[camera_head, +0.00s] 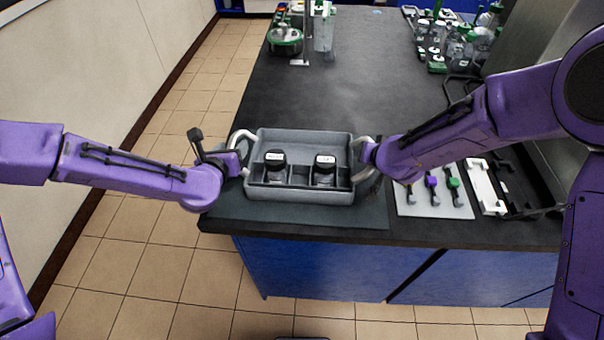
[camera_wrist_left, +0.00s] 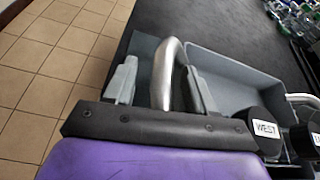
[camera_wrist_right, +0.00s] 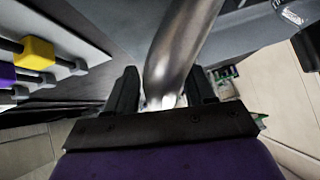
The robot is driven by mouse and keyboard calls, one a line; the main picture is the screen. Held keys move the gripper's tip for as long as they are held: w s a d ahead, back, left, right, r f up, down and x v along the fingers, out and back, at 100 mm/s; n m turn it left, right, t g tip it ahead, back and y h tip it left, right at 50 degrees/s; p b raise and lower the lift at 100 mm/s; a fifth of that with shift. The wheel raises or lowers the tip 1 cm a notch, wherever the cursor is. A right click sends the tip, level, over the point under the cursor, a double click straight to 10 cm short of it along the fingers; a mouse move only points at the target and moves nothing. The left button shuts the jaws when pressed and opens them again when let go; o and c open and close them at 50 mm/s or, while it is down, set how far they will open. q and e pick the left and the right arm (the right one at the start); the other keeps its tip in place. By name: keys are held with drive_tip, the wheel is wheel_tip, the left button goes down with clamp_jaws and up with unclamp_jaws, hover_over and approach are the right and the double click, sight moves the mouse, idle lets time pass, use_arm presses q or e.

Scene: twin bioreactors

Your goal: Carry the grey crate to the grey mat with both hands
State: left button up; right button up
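The grey crate (camera_head: 301,197) is level at the counter's front. It holds two black-capped bottles, left (camera_head: 275,162) and right (camera_head: 324,168); one cap reads WEST in the left wrist view (camera_wrist_left: 265,128). The dark grey mat (camera_head: 300,213) shows in front of and beside the crate, which appears to rest on it. My left gripper (camera_head: 241,160) is at the left handle, fingers open on either side of the bar (camera_wrist_left: 166,72) with gaps. My right gripper (camera_head: 368,156) is at the right handle (camera_wrist_right: 177,50), fingers on either side of it and apparently open, with slim gaps.
A white board with coloured-handled tools (camera_head: 435,202) lies right of the mat, below my right arm. A white rack (camera_head: 486,187) stands beyond it. Glassware (camera_head: 455,45) and green-lidded equipment (camera_head: 284,40) stand at the back. The counter (camera_head: 355,90) behind the crate is clear.

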use_arm(q)
drive_tip(key=shift+s+r, duration=0.1)
use_arm(e)
drive_tip(key=shift+s+r, duration=0.1)
use_arm(q)
drive_tip(key=shift+s+r, duration=0.1)
drive_tip(key=shift+s, duration=0.05)
use_arm(e)
drive_tip(key=shift+a, duration=0.1)
drive_tip(key=shift+s+r, duration=0.25)
use_arm(q)
drive_tip(key=v, duration=0.7)
use_arm(e)
drive_tip(key=v, duration=1.1)
drive_tip(key=shift+s+r, duration=0.1)
